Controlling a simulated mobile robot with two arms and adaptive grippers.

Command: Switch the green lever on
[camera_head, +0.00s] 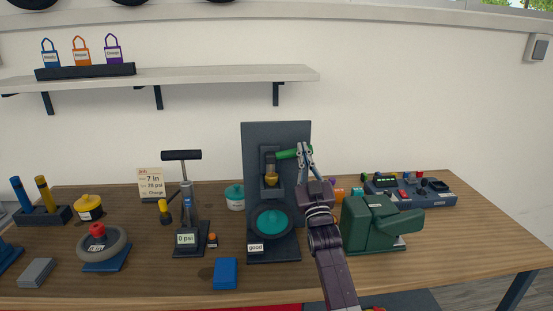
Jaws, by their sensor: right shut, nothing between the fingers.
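The green lever (286,154) sticks out to the right from a dark upright panel (256,138) at the middle of the bench. It looks roughly level. My right gripper (301,148) is shut and empty, with its fingertips at the free end of the lever. I cannot tell whether they touch it. Below the lever a brass-coloured part (271,177) hangs over a round dark dish with a teal disc (272,222). A "good" label (256,248) stands at the panel's base. My left gripper is not in view.
A dark green machine (370,225) stands close to the right of my right arm. A blue block (226,273) lies at the front. A pump with a gauge (186,239) stands to the left. A blue control tray (429,199) sits at the back right. The front right of the bench is clear.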

